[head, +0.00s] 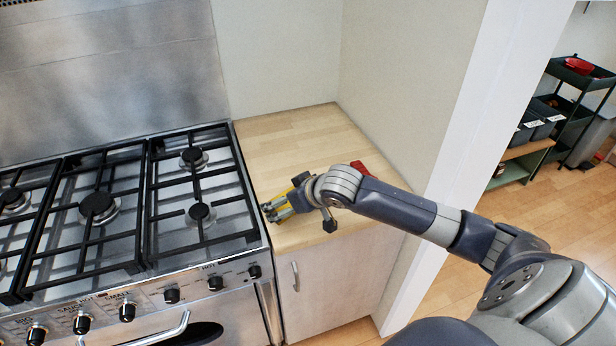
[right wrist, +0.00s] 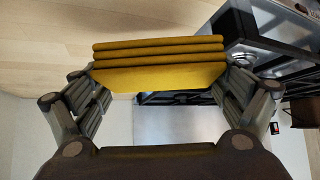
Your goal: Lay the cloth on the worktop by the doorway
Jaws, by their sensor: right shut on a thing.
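The yellow folded cloth (right wrist: 160,62) is between the fingers of my right gripper (head: 276,208), which is shut on it. In the head view only small yellow bits of the cloth (head: 299,179) show past the gripper. The pale wooden worktop (head: 300,132) lies between the cooker and the side wall by the doorway. My right gripper is over the worktop's front left part, near the cooker's edge. The worktop also shows in the right wrist view (right wrist: 45,45), behind the cloth. I cannot tell whether the cloth touches it. My left gripper is not in view.
The gas cooker (head: 130,215) with black pan supports stands left of the worktop. A wall (head: 410,90) and white door frame (head: 490,110) bound it on the right. A red thing (head: 358,168) shows behind my wrist. The back of the worktop is clear. Shelves (head: 570,110) stand beyond the doorway.

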